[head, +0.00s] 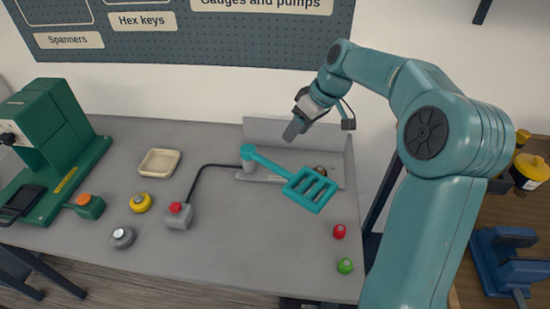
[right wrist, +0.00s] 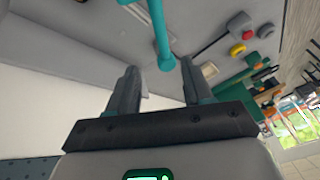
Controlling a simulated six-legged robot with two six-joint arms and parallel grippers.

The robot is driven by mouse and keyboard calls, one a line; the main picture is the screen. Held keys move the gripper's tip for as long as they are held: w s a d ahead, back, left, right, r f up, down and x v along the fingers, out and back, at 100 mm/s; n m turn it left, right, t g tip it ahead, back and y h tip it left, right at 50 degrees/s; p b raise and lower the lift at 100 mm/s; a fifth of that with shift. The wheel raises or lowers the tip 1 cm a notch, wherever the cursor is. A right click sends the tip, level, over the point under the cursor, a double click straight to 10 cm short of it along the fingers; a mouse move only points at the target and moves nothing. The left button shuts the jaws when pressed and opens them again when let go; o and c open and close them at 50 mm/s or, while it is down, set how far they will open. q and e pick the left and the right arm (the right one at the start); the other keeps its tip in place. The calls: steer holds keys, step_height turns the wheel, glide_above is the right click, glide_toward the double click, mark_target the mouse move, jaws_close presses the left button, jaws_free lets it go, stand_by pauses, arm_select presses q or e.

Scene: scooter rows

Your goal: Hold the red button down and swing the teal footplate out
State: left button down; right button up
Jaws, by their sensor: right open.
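The red button (head: 175,207) sits on top of a small grey box (head: 179,219) on the grey bench, with a black cable running from it. It also shows at the upper right of the right wrist view (right wrist: 247,34). The teal footplate (head: 311,189), a slotted plate on a teal arm, reaches right and toward the front from a pivot on a grey post (head: 249,162). My right gripper (head: 293,131) is above the back of the bench, apart from the footplate. In the right wrist view its jaws (right wrist: 160,78) are open and empty, with the teal pivot beyond them. My left gripper is not in view.
A green machine (head: 60,140) stands at the far left. Small red (head: 339,231) and green (head: 345,266) knobs lie front right. An upright grey panel (head: 290,132) backs the footplate.

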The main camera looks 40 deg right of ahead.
mark_target(274, 164)
steer(key=x, duration=1.4)
steer(key=shift+a, duration=0.15)
steer(key=shift+r, duration=0.1)
jaws_close()
